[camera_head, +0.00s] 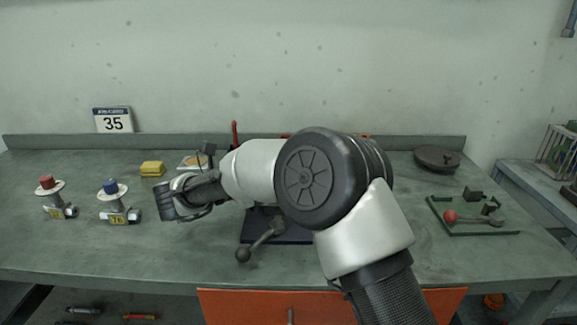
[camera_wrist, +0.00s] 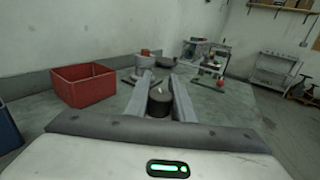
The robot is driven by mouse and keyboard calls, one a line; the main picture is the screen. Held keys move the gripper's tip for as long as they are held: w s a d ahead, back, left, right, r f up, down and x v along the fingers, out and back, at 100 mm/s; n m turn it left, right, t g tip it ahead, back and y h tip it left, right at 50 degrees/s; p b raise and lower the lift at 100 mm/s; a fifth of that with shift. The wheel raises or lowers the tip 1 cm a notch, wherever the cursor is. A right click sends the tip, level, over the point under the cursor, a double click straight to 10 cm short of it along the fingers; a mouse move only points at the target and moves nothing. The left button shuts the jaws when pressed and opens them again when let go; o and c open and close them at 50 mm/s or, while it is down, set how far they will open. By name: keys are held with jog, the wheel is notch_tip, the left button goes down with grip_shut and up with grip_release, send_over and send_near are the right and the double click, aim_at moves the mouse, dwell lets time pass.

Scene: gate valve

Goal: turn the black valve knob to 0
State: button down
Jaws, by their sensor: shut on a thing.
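In the wrist view the black valve knob (camera_wrist: 158,106) is a dark round cylinder with a small pale mark on its top. The two grey fingers of my gripper (camera_wrist: 158,84) stand one on each side of it, shut on it. In the head view my arm crosses the middle of the bench and bends to the left. I cannot make out the fingertips or the black knob there; my own arm hides that part. I cannot read any number or scale beside the knob. A sign reading 35 (camera_head: 113,121) stands at the back left.
Valves with a red knob (camera_head: 46,182) and a blue knob (camera_head: 110,187) stand at the left. A black-ball lever (camera_head: 245,252) lies near the front. A red-ball lever (camera_head: 452,217) and a dark disc (camera_head: 437,157) are at the right. A red crate (camera_wrist: 84,86) shows in the wrist view.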

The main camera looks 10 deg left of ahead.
jog(key=m+g+h, duration=0.2)
jog(key=g, duration=0.1)
jog(key=shift+s+d+r, duration=0.1)
jog(key=shift+s+r, duration=0.05)
jog(key=shift+s, duration=0.15)
jog(key=m+g+h+p, duration=0.1)
jog(key=m+g+p, duration=0.1)
jog(key=g, duration=0.1)
jog(key=shift+s+d+r+h+p, duration=0.1)
jog(key=shift+s+d+h+p, duration=0.05)
jog(key=shift+s+h+p, duration=0.2)
jog(key=shift+s+d+m+g+h+p, duration=0.1)
jog(key=shift+m+g+h+p, duration=0.25)
jog(key=shift+m+g+p, duration=0.55)
jog(key=shift+s+d+f+m+g+p, duration=0.1)
jog(key=shift+d+f+m+g+p, duration=0.2)
jog(key=shift+g+p, duration=0.35)
jog(key=c, duration=1.5)
grip_release()
jog(key=shift+a, duration=0.1)
jog(key=shift+a+b, duration=0.15)
jog(key=shift+b, duration=0.2)
